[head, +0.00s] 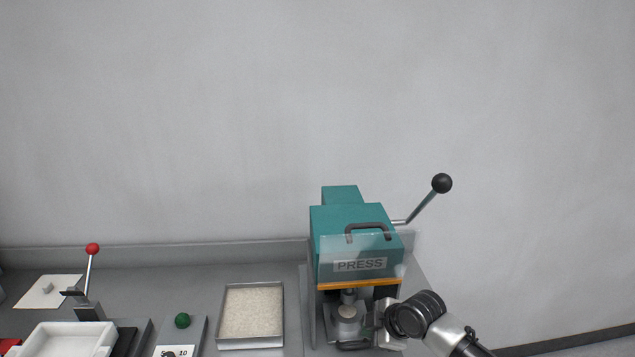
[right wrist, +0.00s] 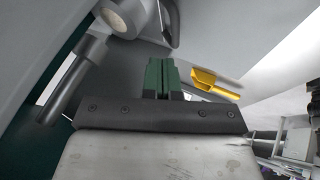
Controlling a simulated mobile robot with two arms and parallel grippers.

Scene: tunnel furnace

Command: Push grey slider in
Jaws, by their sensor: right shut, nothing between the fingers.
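The teal press (head: 357,245) stands right of centre in the head view. In its lower opening, the grey slider (head: 347,326) carries a round pale piece (head: 347,311), with a dark handle (head: 353,345) at its front. My right gripper (head: 371,328) is beside the slider on its right, close to the handle. In the right wrist view its green fingertips (right wrist: 162,76) are together with nothing between them. The round piece (right wrist: 123,14) and the curved handle (right wrist: 168,25) show beyond the fingertips. I cannot tell whether they touch the handle. My left gripper is not in view.
The press lever (head: 441,184) sticks out up and right. A yellow scoop (right wrist: 214,84) shows in the right wrist view.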

